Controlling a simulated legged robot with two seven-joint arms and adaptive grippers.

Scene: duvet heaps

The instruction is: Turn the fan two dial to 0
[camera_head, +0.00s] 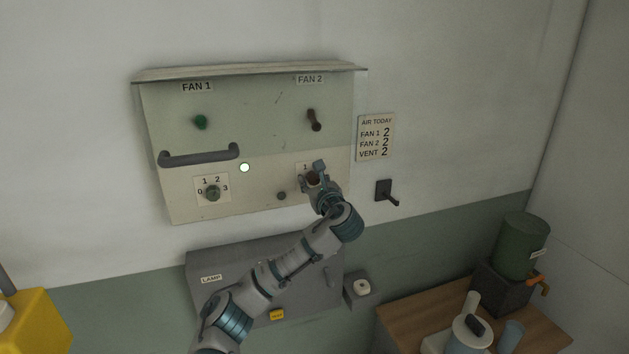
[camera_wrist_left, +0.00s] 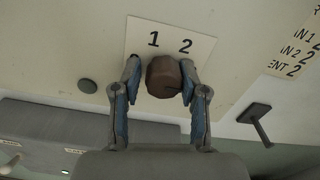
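The fan two dial is a brown knob (camera_wrist_left: 164,77) on a white plate in the left wrist view. In the head view it (camera_head: 313,178) is mostly covered by my left gripper (camera_head: 318,172). The left gripper also shows in the wrist view (camera_wrist_left: 161,68), with one finger on each side of the knob. A narrow gap seems to show at the left finger; contact at the right finger is unclear. The 1 and 2 above the knob are visible; 0 and 3 are hidden. I cannot read where the knob points. My right gripper is not in view.
The fan one dial (camera_head: 212,193) is at the panel's lower left, below a grey handle bar (camera_head: 199,155). A brown lever (camera_head: 314,120) is under the FAN 2 label. A sign (camera_head: 375,138) reads FAN 2 as 2. A black lever switch (camera_head: 384,190) is right of the panel.

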